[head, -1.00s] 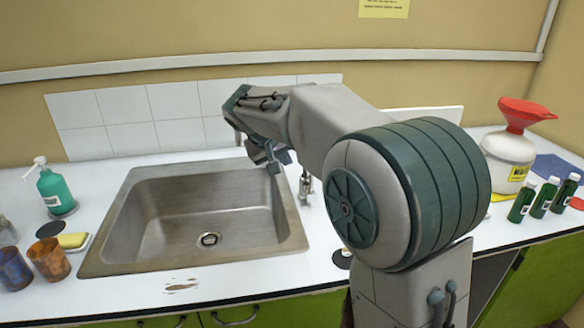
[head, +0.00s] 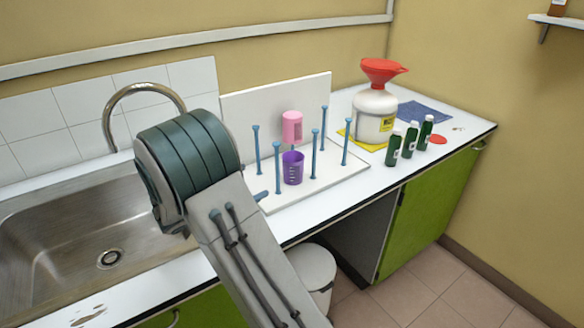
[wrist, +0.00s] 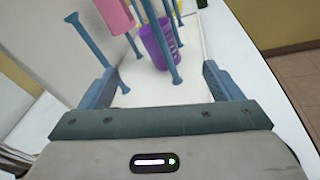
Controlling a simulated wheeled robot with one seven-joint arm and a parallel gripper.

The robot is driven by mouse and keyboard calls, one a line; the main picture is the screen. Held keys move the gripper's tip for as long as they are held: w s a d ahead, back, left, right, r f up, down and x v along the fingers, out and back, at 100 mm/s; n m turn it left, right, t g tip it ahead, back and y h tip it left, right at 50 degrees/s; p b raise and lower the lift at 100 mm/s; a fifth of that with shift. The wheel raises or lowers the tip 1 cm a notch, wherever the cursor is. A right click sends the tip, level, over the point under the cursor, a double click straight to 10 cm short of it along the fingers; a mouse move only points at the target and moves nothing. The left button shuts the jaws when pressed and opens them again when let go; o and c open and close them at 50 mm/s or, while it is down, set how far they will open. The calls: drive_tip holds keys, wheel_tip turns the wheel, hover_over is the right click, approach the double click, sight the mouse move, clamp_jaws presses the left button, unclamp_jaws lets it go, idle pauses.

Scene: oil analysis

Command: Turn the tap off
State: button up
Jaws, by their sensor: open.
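The tap's curved metal spout (head: 145,90) arches over the back of the steel sink (head: 45,225) in the head view. My arm hides the tap's base and handle, and I see no clear water stream. My gripper (wrist: 160,88) is open in the wrist view, its two blue fingers wide apart with nothing held between them. It faces a white rack with blue pegs. In the head view my gripper is mostly hidden behind my arm, to the right of the sink. The tap does not show in the wrist view.
The peg rack (head: 325,185) holds a pink container (head: 292,127) and a purple beaker (head: 292,168). A white jug (head: 374,115) with a red funnel and several dark green bottles (head: 410,140) stand farther right. A white bin (head: 312,272) is below the counter.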

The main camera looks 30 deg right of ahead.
sight(286, 163)
drive_tip(key=n, duration=0.1)
drive_tip(key=d+n+t+h, duration=0.1)
drive_tip(key=n, duration=0.1)
drive_tip(key=shift+s+d+f, duration=0.1)
drive_tip(key=shift+s+f, duration=0.05)
drive_tip(key=shift+f, duration=0.15)
drive_tip(key=p+x, duration=0.1)
drive_tip(key=x, duration=0.7)
drive_tip(key=shift+w+p+x, duration=0.15)
drive_tip(key=shift+p+x, duration=0.15)
drive_tip(key=shift+x, duration=1.15)
drive_tip(key=shift+w+p+x, duration=0.15)
drive_tip(key=shift+p+x, duration=0.15)
drive_tip(key=shift+x, duration=1.1)
drive_tip(key=shift+f, duration=0.15)
drive_tip(key=c, duration=1.2)
drive_tip(key=shift+o, duration=0.2)
drive_tip(key=shift+s, duration=0.1)
